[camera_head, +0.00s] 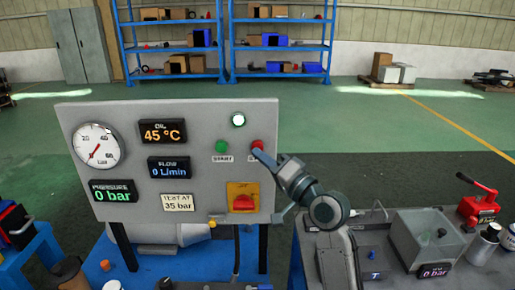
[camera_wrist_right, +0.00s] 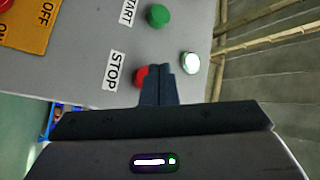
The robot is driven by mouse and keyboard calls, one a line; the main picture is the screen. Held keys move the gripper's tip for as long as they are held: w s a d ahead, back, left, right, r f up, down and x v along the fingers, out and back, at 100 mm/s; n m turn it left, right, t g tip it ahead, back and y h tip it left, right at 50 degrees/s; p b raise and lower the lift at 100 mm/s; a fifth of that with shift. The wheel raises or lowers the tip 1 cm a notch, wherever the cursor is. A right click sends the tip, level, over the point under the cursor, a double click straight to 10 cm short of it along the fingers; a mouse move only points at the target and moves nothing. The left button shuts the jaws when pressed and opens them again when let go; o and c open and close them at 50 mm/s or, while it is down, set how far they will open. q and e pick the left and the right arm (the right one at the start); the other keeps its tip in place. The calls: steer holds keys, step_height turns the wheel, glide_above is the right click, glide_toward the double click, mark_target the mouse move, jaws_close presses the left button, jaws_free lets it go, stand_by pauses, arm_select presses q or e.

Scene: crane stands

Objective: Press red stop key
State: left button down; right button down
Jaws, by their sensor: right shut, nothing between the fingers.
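The red stop key (camera_head: 257,145) is a round button on the upright grey control panel (camera_head: 100,240). My right gripper (camera_head: 262,153) is shut and empty, with its fingertips right at the stop key. In the right wrist view the closed fingertips (camera_wrist_right: 157,70) overlap part of the red key (camera_wrist_right: 140,77), beside the STOP label (camera_wrist_right: 113,71). I cannot tell whether they touch it. The green start key (camera_head: 222,146) is to its left, and a lit white lamp (camera_head: 238,120) is above. My left gripper does not show.
The panel also carries a pressure gauge (camera_head: 96,145), displays reading 45 °C, 0 L/min and 0 bar, and a red rotary switch (camera_head: 243,203) on a yellow plate. A grey box (camera_head: 428,237) and a red hand tool (camera_head: 479,204) stand at the right. Open green floor lies behind.

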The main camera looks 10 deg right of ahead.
steer(key=shift+w, duration=0.1)
steer(key=shift+w+d, duration=0.1)
steer(key=shift+w, duration=0.2)
steer(key=shift+w+d, duration=0.1)
steer(key=shift+w, duration=0.4)
stand_by(0.8)
steer(key=shift+s, duration=0.15)
steer(key=shift+s+a, duration=0.2)
steer(key=shift+s, duration=0.6)
steer(key=shift+p, duration=0.3)
steer(key=s, duration=0.2)
steer(key=s+a+p, duration=0.1)
steer(key=s, duration=0.2)
